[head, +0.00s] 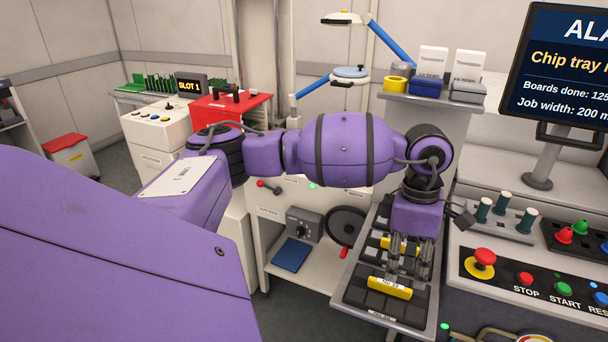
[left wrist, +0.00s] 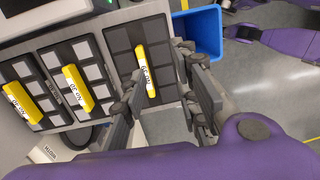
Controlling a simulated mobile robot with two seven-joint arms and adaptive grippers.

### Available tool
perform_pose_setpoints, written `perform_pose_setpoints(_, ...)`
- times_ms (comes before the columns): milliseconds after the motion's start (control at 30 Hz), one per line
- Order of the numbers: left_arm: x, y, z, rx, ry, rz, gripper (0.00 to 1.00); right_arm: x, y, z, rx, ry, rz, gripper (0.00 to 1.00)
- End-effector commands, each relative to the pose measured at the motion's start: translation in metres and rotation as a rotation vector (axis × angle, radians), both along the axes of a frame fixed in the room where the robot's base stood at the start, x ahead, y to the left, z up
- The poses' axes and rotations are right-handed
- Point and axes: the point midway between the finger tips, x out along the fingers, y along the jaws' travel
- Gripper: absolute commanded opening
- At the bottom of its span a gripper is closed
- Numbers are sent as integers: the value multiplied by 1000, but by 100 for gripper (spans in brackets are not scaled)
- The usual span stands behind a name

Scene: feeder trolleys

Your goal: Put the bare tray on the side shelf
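The bare tray (head: 360,296) lies flat on the grey side shelf (head: 405,330), at its near end. It has dark empty cells and a yellow handle (head: 390,287) marked No 39. It also shows in the left wrist view (left wrist: 120,42) as the rightmost of three trays. My left gripper (head: 409,262) points down over the shelf, just behind that handle in the head view. In the left wrist view its fingers (left wrist: 160,62) stand apart with the handle between them, not visibly touching it. Of my right arm, only purple and dark parts show at the wrist view's upper right.
Other trays with white chips and yellow handles (left wrist: 77,88) lie beside the bare one. A control panel with buttons (head: 525,278) stands right of the shelf. A blue bin (left wrist: 198,30) is on the floor.

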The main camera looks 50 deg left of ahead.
Motion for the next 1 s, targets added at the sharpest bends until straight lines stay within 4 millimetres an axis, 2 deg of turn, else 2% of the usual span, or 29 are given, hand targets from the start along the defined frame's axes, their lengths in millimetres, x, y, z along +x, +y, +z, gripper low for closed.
perform_pose_setpoints(33, -16, -27, -23, -92, 53, -1, 29, 0, 0, 0, 0, 0, 0, 39)
perform_pose_setpoints(67, -27, -46, -34, -163, 85, 7, 29, 0, 0, 0, 0, 0, 0, 39)
perform_pose_setpoints(100, -43, -76, -48, -276, 137, 26, 29, 0, 0, 0, 0, -1, 0, 39)
perform_pose_setpoints(167, -71, -127, -63, -481, 233, 86, 29, 0, 0, 0, 0, -1, 0, 39)
perform_pose_setpoints(200, -88, -158, -66, -622, 300, 146, 29, 0, 0, 0, 0, -1, 0, 39)
perform_pose_setpoints(300, -113, -218, -56, -955, 465, 355, 29, 1, 0, 0, 0, -2, 0, 39)
perform_pose_setpoints(400, -114, -247, -41, -1252, 627, 648, 29, 2, 0, 0, 1, -3, 1, 39)
perform_pose_setpoints(467, -105, -247, -37, -1409, 719, 859, 29, 2, 0, 0, 1, -3, 1, 39)
perform_pose_setpoints(567, -86, -224, -49, -1625, 859, 1266, 29, 2, 0, -1, 1, -1, 1, 39)
perform_pose_setpoints(667, -76, -176, -93, -1772, 973, 1737, 29, 1, 0, -1, 1, 0, 1, 39)
perform_pose_setpoints(767, -97, -117, -162, -1832, 1058, 2260, 29, 1, 0, -2, 1, 1, 1, 39)
perform_pose_setpoints(800, -115, -95, -192, 1699, -1003, -2294, 29, 1, 0, -2, 1, 1, 1, 39)
perform_pose_setpoints(867, -147, -68, -231, 1460, -894, -2234, 29, 1, 0, -2, 1, 1, 1, 39)
perform_pose_setpoints(900, -171, -55, -254, 1322, -832, -2192, 29, 1, 0, -2, 1, 1, 1, 39)
perform_pose_setpoints(1000, -230, -32, -298, 1054, -712, -2087, 29, 0, 0, -2, 1, 2, 1, 39)
